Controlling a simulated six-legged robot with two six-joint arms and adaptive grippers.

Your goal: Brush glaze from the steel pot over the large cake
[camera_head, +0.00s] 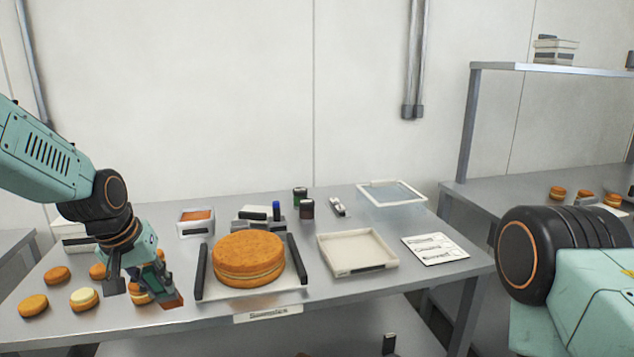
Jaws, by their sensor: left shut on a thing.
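The large cake (248,258), round and golden with a pale filling layer, sits on a light board between two dark bars near the table's front. My left gripper (155,287) is low over the table, left of the cake and apart from it. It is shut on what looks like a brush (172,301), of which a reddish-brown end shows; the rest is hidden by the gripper. I cannot make out a steel pot for certain. A white container (196,217) with orange contents stands behind the cake. My right gripper is out of view; only my right arm shows.
Several small round cakes (34,305) lie around my left gripper. Two dark jars (307,209) stand behind the large cake. An empty white tray (357,267) and a printed card (435,249) lie to its right. A clear-lidded tray (391,193) is at the back.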

